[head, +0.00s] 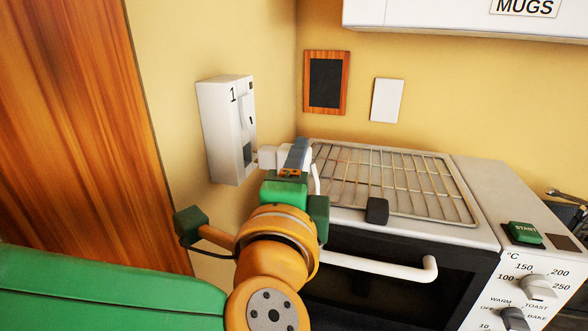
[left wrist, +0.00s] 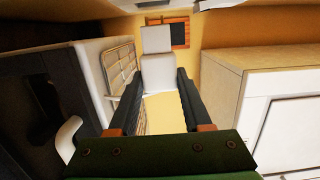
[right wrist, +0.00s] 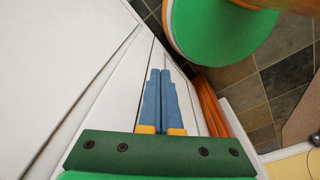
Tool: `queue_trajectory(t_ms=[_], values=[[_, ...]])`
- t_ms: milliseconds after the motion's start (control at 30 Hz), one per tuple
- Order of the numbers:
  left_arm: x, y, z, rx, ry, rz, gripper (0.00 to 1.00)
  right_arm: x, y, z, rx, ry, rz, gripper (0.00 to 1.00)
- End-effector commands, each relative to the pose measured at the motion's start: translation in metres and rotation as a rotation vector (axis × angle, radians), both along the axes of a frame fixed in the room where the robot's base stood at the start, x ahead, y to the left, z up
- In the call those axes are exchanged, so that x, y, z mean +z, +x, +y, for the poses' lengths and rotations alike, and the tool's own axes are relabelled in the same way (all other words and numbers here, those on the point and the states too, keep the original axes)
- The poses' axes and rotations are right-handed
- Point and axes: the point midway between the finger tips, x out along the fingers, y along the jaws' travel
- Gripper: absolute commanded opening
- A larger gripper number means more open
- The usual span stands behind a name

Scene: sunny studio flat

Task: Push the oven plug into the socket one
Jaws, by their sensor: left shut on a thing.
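The white socket box marked 1 (head: 216,130) is on the yellow wall in the head view. A switch and a dark opening (head: 247,154) show on its right-hand face. My left gripper (head: 294,157) is shut on the white oven plug (head: 268,157), just right of that opening. The plug points left at the socket; I cannot tell whether it touches or has entered it. In the left wrist view the plug (left wrist: 155,72) sits between the fingertips. My right gripper (right wrist: 160,75) is shut and empty in the right wrist view, away from the socket.
The oven (head: 475,190) stands right of the gripper, with a wire rack (head: 400,180) on top and a white door handle (head: 380,266) in front. A framed dark panel (head: 326,83) and a white plate (head: 387,100) are on the back wall. A wooden panel (head: 75,120) stands left.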

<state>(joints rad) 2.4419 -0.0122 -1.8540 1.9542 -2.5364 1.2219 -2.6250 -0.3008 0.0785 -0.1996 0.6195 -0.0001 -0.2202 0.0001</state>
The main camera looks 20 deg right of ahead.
Motion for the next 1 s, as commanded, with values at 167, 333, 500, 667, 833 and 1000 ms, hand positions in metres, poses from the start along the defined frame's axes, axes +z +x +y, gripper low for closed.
queue_trajectory(t_ms=[167,333,500,667,833,1000], values=[[-0.0004,0.0043,0.007,0.001,0.001,0.0,0.0,-0.0023,0.0005,0.0006,0.0,0.001,-0.001,0.0],[-0.0001,0.0047,0.0075,0.0,0.001,0.0,0.0,-0.0019,0.0008,0.0005,0.0,0.001,-0.002,0.0],[0.0,0.0046,0.0074,0.0,0.001,0.0,0.0,-0.0019,0.001,0.0006,0.0,0.001,-0.002,0.0],[-0.0001,0.0046,0.0073,0.0,0.001,0.0,0.0,-0.0021,0.001,0.0004,0.001,0.0,-0.002,0.0],[-0.0009,0.0046,0.0073,0.001,0.0,-0.001,0.0,-0.0067,0.0011,0.0,0.001,0.0,-0.002,0.0],[0.0002,0.0046,0.0073,0.001,0.001,0.0,0.0,-0.0058,0.0011,-0.0006,0.001,-0.001,-0.002,0.0]])
